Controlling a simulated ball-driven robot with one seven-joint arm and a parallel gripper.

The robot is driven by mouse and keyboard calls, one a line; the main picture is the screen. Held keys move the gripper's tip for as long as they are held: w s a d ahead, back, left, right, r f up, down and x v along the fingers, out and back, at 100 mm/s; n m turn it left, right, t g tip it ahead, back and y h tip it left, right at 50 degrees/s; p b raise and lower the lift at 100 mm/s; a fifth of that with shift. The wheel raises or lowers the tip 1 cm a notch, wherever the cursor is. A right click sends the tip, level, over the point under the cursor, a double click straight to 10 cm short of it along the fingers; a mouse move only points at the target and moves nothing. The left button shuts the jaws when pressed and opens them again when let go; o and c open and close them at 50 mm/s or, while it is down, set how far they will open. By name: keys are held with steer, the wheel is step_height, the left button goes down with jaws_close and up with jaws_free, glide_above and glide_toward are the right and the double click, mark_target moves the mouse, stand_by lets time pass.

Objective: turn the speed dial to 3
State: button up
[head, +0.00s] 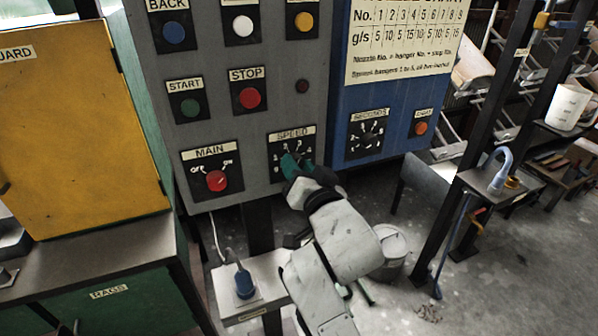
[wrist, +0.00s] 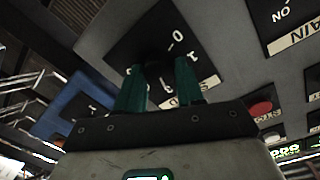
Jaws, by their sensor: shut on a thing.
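The speed dial's black plate (head: 308,141) sits low on the grey control panel in the head view, under a SPEED label. My gripper (head: 290,160) is at this dial and covers its knob and part of its scale. In the wrist view the same plate (wrist: 185,22) is seen upside down, with a 0 and a few other marks visible. My gripper's two green fingers (wrist: 159,72) are shut on the dark knob (wrist: 157,62) between their tips. The knob is in shadow, and I cannot tell which number it points to.
The red MAIN switch (head: 216,181) is left of the dial, and the red STOP button (head: 250,98) is above left. The SECONDS dial (head: 368,136) is on the blue panel at right. A small shelf (head: 262,290) with a blue plug stands below.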

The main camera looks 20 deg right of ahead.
steer(key=shift+m, duration=0.4)
steer(key=o, duration=1)
steer(key=shift+o, duration=0.2)
steer(key=shift+s, duration=0.15)
steer(key=s+b, duration=0.1)
steer(key=s, duration=0.9)
steer(key=shift+s+a+r, duration=0.15)
steer(key=shift+s+r, duration=0.05)
steer(key=shift+s, duration=0.1)
